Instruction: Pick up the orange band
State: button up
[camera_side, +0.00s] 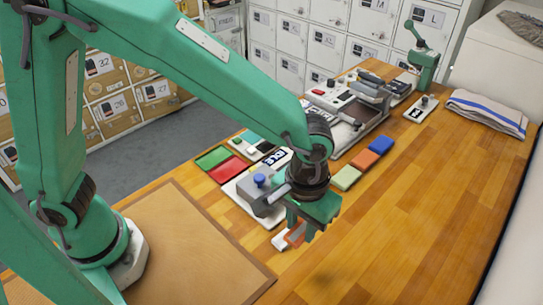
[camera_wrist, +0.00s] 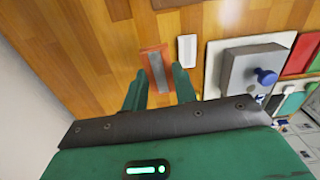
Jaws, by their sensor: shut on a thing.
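The orange band (camera_wrist: 147,57), a flat orange piece with a grey stripe along its middle, sits between my two green fingers in the wrist view. In the side view a small part of the orange band (camera_side: 295,236) shows below my gripper (camera_side: 303,226), and the rest is hidden behind the fingers. My gripper (camera_wrist: 158,78) is shut on the band, pointing down at the wooden bench. I cannot tell whether the band is clear of the bench top.
A white strip (camera_wrist: 187,50) lies close beside the band. A grey device with a blue knob (camera_side: 260,180) stands very near my gripper. Green, orange and blue pads (camera_side: 365,159) lie farther back.

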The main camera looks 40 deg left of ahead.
jog(key=shift+s+d+r, duration=0.2)
jog(key=shift+s+r, duration=0.05)
jog(key=shift+s, duration=0.1)
dwell(0.4)
jog(key=w+a+r, duration=0.2)
jog(key=w+a, duration=0.7)
jog(key=w, duration=0.3)
jog(key=shift+m, duration=0.3)
jog(key=w+a+f, duration=0.2)
jog(key=a, duration=0.1)
jog(key=w+a+f, duration=0.5)
jog(key=a, duration=0.1)
jog(key=shift+w+f, duration=0.15)
jog(key=shift+w, duration=0.15)
jog(key=shift+f, duration=2)
jog(key=shift+f, duration=0.15)
